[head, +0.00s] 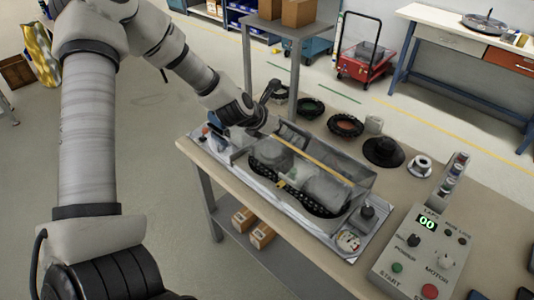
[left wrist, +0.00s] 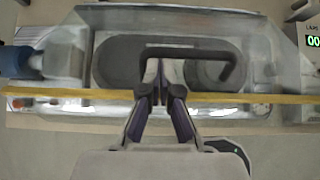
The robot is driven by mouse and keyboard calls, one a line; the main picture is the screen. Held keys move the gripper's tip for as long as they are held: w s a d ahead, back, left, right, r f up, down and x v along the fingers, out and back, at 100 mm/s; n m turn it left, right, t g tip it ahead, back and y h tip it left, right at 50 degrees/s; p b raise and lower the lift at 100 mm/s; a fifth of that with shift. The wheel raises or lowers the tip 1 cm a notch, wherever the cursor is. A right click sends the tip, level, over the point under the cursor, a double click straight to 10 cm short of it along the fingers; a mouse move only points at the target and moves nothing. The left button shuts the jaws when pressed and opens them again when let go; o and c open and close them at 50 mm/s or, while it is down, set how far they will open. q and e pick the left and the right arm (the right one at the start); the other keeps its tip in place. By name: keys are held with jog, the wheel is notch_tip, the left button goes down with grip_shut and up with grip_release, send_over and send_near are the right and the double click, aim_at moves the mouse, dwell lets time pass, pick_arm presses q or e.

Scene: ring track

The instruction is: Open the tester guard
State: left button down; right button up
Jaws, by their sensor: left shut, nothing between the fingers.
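The tester guard (head: 338,167) is a clear cover with a yellow strip along one edge, over a black belt track on the tester. In the left wrist view the guard (left wrist: 245,42) spans the picture, and the yellow strip (left wrist: 60,96) runs across below a dark bracket-like handle (left wrist: 200,51). My left gripper (head: 262,108) is at the guard's far left end in the head view. My right gripper is not in view.
A control box (head: 418,258) with a "00" display stands at the tester's right. Black rings (head: 345,124), a dark cone-like part (head: 384,152) and small parts lie behind the tester on the table. A shelf post (head: 294,75) rises close to my left gripper.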

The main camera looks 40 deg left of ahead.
pick_arm(q)
jog(key=w+d+r, duration=0.1)
jog(key=w+r, duration=0.7)
jog(key=w, duration=0.6)
jog(key=shift+d+r+p, duration=0.15)
jog(key=shift+r+p, duration=0.2)
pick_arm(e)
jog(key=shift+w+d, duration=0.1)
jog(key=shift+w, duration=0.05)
pick_arm(q)
jog(key=shift+w+f, duration=0.1)
jog(key=shift+w, duration=0.15)
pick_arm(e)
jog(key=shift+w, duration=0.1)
pick_arm(q)
jog(key=shift+s, duration=0.1)
